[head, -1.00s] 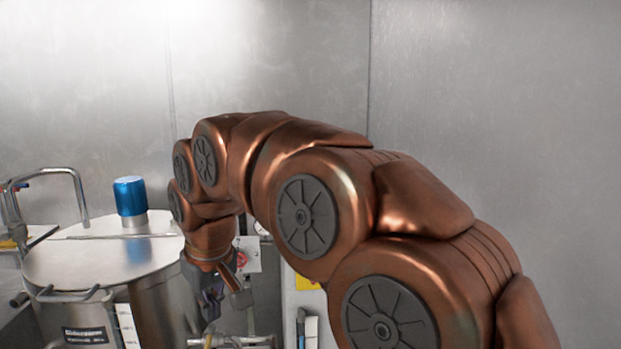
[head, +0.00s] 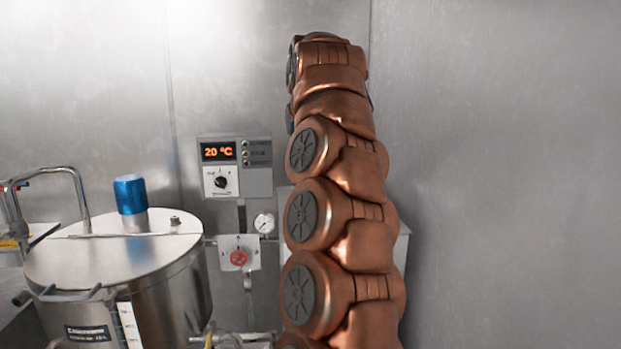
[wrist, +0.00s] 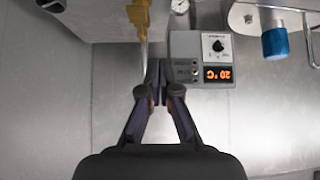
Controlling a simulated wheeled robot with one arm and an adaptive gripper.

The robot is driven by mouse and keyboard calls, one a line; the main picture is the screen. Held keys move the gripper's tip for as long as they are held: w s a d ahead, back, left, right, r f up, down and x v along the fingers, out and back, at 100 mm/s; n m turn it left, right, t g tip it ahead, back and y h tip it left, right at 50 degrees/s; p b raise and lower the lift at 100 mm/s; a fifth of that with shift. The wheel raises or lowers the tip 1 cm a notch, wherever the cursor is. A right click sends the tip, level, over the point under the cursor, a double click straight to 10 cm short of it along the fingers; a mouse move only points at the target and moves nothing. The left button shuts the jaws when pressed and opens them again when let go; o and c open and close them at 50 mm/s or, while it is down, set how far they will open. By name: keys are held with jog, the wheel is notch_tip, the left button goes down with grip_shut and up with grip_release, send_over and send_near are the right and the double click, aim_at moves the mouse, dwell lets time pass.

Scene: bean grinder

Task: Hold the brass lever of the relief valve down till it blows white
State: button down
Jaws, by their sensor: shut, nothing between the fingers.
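No white jet shows. In the head view my raised arm hides the gripper, and the brass fitting is not visible.
A steel vessel (head: 165,275) with a blue cap (head: 130,194) stands left. On the wall are a control box (head: 258,182) reading 20 °C, a gauge (head: 264,223) and a red knob (head: 239,258). A pale box (head: 402,242) is partly behind my arm. The right wall is bare.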

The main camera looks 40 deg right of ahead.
jog(key=d, duration=0.1)
jog(key=s+d+r+m, duration=0.1)
jog(key=d, duration=0.1)
jog(key=shift+s+d+r+h, duration=0.1)
jog(key=shift+s+h, duration=0.1)
jog(key=shift+h, duration=0.1)
jog(key=shift+w, duration=0.1)
jog(key=p+x, duration=0.2)
jog(key=x, duration=0.8)
jog(key=shift+f, duration=0.3)
jog(key=shift+f+p, duration=0.4)
jog(key=shift+f, duration=1.3)
jog(key=shift+f, duration=0.1)
